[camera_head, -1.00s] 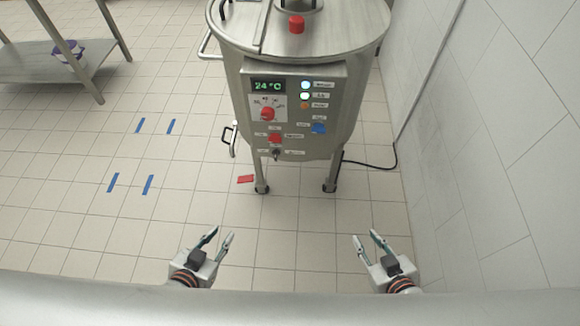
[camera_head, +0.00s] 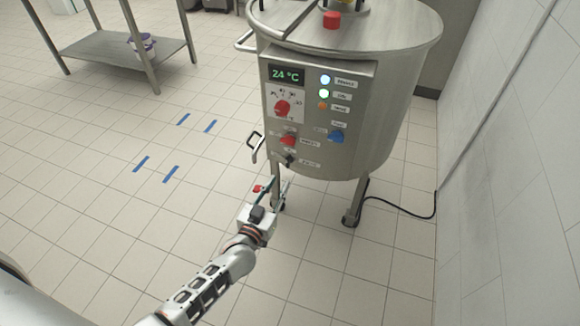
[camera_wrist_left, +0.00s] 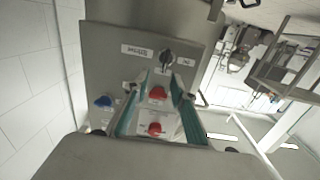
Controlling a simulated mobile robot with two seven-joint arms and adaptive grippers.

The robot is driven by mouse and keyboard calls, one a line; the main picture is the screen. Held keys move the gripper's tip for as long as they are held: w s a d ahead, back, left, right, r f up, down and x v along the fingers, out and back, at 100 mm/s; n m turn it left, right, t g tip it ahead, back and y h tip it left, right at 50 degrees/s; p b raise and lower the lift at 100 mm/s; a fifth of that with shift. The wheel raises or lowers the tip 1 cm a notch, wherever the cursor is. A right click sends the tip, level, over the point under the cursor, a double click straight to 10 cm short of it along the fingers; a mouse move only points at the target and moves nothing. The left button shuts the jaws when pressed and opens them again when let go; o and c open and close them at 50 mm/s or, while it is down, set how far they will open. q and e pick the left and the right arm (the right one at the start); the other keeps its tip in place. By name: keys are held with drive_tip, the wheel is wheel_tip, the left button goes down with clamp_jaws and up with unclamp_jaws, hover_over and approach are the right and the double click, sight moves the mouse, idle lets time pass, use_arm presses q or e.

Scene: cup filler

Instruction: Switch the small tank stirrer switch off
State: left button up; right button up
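The tank (camera_head: 375,110) stands upright with a control panel on its front. A small black switch (camera_head: 289,160) sits at the panel's bottom; in the left wrist view the black switch (camera_wrist_left: 167,60) shows larger, beside small labels, turned over. I cannot read its setting or which switch is the stirrer's. A red knob (camera_head: 289,139) is just above it and a blue knob (camera_head: 336,137) to the right. My left gripper (camera_head: 275,186) is open and empty, just below the black switch in the picture and apart from the panel. My right gripper is out of view.
The panel also has a temperature display (camera_head: 287,74) reading 24 °C, a red dial (camera_head: 282,108) and lit lamps (camera_head: 325,80). A black cable (camera_head: 405,212) runs to the wall.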

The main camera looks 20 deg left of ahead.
sight(287, 164)
use_arm(q)
drive_tip(key=shift+n+y, duration=0.3)
drive_tip(key=w, duration=0.2)
drive_tip(key=w+b, duration=0.1)
drive_tip(key=w, duration=0.2)
drive_tip(key=w+f+b, duration=0.1)
drive_tip(key=w, duration=0.2)
drive_tip(key=shift+a, duration=0.3)
drive_tip(key=shift+w+r, duration=0.1)
drive_tip(key=shift+w, duration=0.7)
drive_tip(key=shift+r, duration=0.1)
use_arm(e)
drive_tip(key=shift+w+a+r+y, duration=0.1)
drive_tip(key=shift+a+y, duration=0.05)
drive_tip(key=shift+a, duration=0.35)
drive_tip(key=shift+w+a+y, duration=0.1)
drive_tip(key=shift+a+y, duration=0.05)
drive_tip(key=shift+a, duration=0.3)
use_arm(q)
clamp_jaws()
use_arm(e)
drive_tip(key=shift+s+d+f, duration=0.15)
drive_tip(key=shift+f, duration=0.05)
